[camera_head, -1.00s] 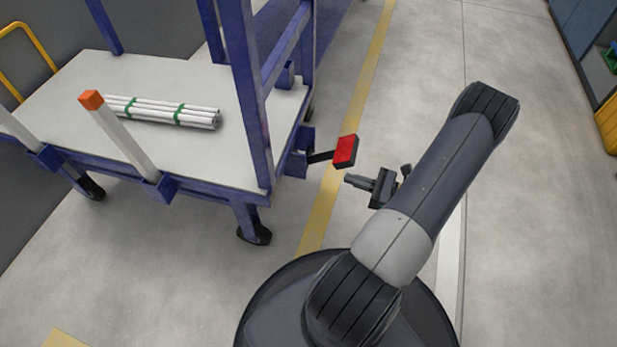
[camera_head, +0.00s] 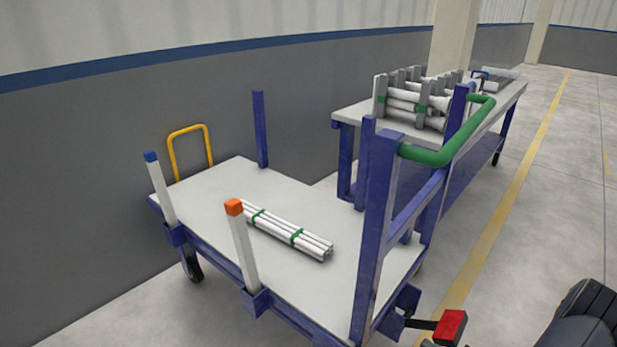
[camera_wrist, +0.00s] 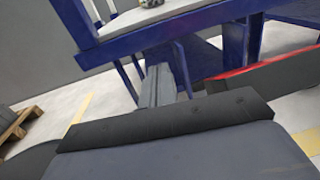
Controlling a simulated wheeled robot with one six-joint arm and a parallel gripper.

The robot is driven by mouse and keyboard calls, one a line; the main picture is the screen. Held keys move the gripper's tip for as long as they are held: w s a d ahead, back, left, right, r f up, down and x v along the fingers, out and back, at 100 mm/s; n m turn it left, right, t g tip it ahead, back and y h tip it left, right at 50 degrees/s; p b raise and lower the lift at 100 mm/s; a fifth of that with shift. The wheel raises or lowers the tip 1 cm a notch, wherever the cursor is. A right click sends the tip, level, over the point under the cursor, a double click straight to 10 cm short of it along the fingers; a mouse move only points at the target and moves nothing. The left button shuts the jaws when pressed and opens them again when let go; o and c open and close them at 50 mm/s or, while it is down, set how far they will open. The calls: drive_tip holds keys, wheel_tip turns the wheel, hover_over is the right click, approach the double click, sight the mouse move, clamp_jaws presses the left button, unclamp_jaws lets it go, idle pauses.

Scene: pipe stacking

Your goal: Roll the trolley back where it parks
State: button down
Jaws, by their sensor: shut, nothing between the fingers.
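The trolley (camera_head: 205,205) has a pale deck, a blue frame and a green push handle (camera_head: 455,145) at its right end. A bundle of white pipes (camera_head: 285,232) with green bands lies on the deck. A red pedal (camera_head: 450,327) sticks out low at the handle end. The wrist view shows the trolley's blue frame (camera_wrist: 150,40) and the red pedal (camera_wrist: 270,70) close by on the right. My gripper (camera_wrist: 160,85) is shut and empty, beside the pedal and below the deck edge; I cannot tell whether it touches anything. It is outside the head view.
A yellow hoop (camera_head: 190,145) stands by the wall at the trolley's far end. A blue-legged bench (camera_head: 510,95) with racked pipes stands behind the handle. A yellow floor line (camera_head: 500,225) runs along the right. A wooden pallet (camera_wrist: 18,125) shows at left in the wrist view.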

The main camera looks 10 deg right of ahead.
drive_tip(key=shift+v, duration=0.95)
